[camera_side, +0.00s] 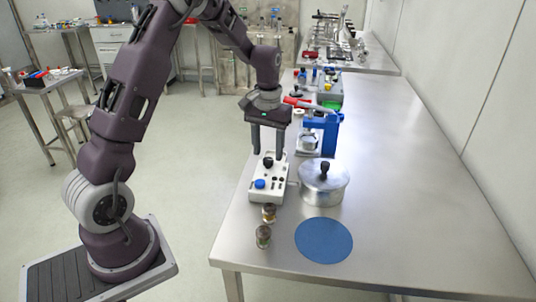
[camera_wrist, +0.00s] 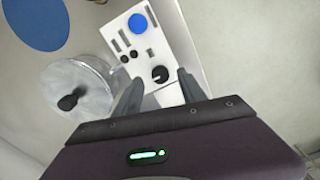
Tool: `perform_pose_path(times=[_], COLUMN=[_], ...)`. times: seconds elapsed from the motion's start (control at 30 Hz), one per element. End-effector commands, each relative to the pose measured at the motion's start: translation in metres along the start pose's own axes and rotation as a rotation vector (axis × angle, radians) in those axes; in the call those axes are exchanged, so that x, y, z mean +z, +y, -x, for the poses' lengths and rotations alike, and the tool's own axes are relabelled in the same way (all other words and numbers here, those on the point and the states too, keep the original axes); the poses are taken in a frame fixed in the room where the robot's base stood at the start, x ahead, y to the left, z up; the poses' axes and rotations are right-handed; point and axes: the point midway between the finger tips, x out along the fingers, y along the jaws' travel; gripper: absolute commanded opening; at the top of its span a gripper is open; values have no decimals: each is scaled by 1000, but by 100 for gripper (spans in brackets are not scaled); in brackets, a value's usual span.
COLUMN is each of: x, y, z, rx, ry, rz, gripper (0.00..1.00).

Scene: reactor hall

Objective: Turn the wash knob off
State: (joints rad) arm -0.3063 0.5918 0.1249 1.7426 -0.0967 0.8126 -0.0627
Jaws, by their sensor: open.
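A white control box (camera_side: 266,190) stands on the metal table under my gripper, and its panel (camera_wrist: 172,50) shows in the wrist view. It has a large blue knob (camera_wrist: 138,23), a black knob (camera_wrist: 160,74) with a light mark, two smaller dark knobs and dark slots. The labels are too small to read, so I cannot tell which one is the wash knob. My gripper (camera_side: 268,153) is open and points down above the far end of the box. In the wrist view its fingertips (camera_wrist: 158,80) lie either side of the black knob; contact is not clear.
A lidded metal pot (camera_side: 325,188) stands right of the box, close to it. A blue stand (camera_side: 329,130) is behind the pot. Two small jars (camera_side: 265,226) and a blue round mat (camera_side: 323,241) are in front. The table's right side is clear.

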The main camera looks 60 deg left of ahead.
Motion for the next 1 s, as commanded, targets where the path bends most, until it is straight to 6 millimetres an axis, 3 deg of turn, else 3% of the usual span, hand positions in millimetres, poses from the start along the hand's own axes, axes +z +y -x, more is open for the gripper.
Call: perform_pose_path(times=[0.2,0.57,0.67,0.77,0.83,0.9,1.0], x=[-1,0,13,54,99,147,212], y=[0,0,7,22,31,34,30], z=[42,50,68,112,142,164,176], rx=[1,0,12,43,69,90,114], ry=[5,2,28,101,164,234,330], rz=[0,-1,-27,-104,-179,-261,-372], gripper=[48,48,48,48,48,48,48])
